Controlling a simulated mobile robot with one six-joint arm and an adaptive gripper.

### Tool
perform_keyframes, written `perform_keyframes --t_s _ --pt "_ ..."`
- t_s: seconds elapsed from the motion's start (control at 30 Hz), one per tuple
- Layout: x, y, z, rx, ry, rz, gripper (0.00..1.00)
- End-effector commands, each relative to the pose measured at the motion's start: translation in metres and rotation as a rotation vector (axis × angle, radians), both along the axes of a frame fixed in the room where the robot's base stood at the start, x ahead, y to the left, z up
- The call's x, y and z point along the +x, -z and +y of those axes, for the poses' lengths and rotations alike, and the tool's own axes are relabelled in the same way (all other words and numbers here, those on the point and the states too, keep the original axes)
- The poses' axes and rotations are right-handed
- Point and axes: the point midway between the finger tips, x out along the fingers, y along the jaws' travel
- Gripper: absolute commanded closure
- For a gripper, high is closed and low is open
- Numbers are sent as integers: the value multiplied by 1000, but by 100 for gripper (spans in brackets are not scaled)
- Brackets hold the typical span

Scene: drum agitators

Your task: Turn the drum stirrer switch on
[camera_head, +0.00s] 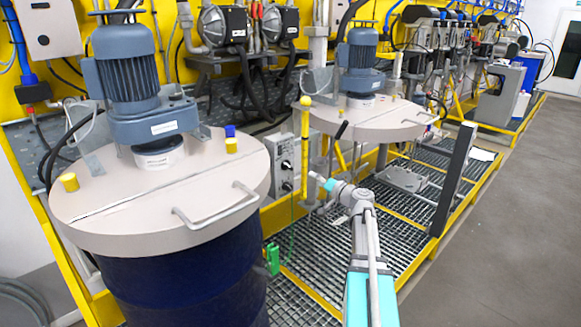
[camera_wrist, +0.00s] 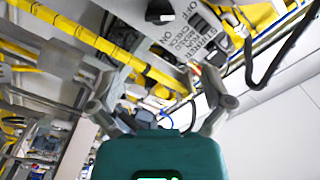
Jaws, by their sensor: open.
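The grey control box (camera_head: 283,172) stands between the two drums in the head view, with small dark knobs on its front. In the wrist view its labelled panel (camera_wrist: 183,58) is tilted at the top, and a black rotary switch (camera_wrist: 160,11) sits near "OFF" and "ON" lettering. I cannot tell exactly which setting the switch points to. My gripper (camera_wrist: 160,88) shows two grey fingers spread apart with nothing between them. The panel lies beyond the fingers, and I see no contact. In the head view my gripper (camera_head: 318,180) is right of the control box.
A large lidded drum (camera_head: 180,285) with a blue motor (camera_head: 128,75) fills the left front. A yellow post (camera_head: 305,150) rises close to my gripper. A dark upright post (camera_head: 455,178) stands to the right. The floor (camera_head: 500,240) at right is clear.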

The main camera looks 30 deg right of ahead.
Motion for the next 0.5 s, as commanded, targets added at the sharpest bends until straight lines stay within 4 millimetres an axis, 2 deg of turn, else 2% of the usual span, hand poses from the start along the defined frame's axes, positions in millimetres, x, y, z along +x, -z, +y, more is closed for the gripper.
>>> perform_keyframes --t_s 0.27,0.5 --pt "28 0 6 0 -1 1 0" --pt "63 0 15 0 -1 0 0"
